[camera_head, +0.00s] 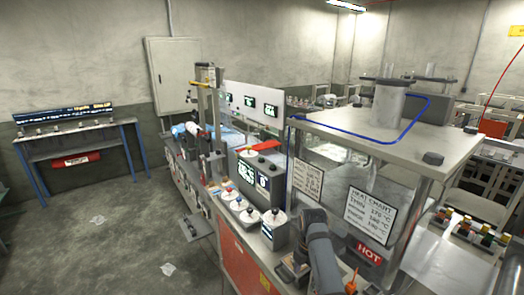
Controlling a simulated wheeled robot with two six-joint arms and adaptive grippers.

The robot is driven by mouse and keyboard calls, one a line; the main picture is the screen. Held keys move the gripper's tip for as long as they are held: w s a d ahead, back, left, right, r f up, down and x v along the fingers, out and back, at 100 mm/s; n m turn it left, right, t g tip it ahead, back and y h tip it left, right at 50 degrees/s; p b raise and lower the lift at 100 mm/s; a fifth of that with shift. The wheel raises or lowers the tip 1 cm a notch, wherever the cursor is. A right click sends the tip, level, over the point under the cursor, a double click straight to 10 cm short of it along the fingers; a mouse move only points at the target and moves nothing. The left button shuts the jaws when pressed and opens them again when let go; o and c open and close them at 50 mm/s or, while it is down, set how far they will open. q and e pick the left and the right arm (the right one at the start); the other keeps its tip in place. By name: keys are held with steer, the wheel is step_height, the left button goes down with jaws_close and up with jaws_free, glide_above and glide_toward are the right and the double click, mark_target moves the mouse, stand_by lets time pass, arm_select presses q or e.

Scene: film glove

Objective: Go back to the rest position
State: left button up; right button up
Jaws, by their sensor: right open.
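My right arm comes in from the bottom edge, to the right of centre, as a grey and dark link. My right gripper (288,268) is small and dark, low over the front end of the workbench (235,240). It is open, and I see nothing between its fingers. My left gripper is not in view.
White round-lidded pots (249,215) and a display box (247,172) stand on the bench. A blue-legged table (80,138) is at the left wall. The floor at left is mostly clear, with paper scraps (168,269).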

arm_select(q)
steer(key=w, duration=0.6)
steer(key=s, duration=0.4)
arm_select(e)
steer(key=s+d+f+m+t, duration=0.1)
steer(key=s+d+f+m, duration=0.35)
steer(key=s+m, duration=0.35)
steer(key=s+d+f+m+t, duration=0.1)
steer(key=s+d+f+m, duration=0.2)
steer(key=s+d+m, duration=0.45)
steer(key=s+a+r+m+t, duration=0.2)
steer(key=s+r+m, duration=0.2)
steer(key=s+m, duration=0.5)
steer(key=s+d+f+g+b, duration=0.15)
steer(key=f+b, duration=0.25)
steer(key=f, duration=1.4)
steer(key=s+d+f+g+b, duration=0.15)
steer(key=f+b, duration=0.25)
steer(key=f, duration=1.5)
arm_select(q)
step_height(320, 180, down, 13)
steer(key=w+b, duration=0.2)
steer(key=b, duration=0.3)
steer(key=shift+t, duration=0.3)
arm_select(e)
steer(key=s+d+f, duration=0.1)
steer(key=s+f, duration=1.7)
steer(key=shift+d+f+h, duration=0.15)
steer(key=shift+f+h, duration=0.1)
steer(key=shift+h, duration=0.15)
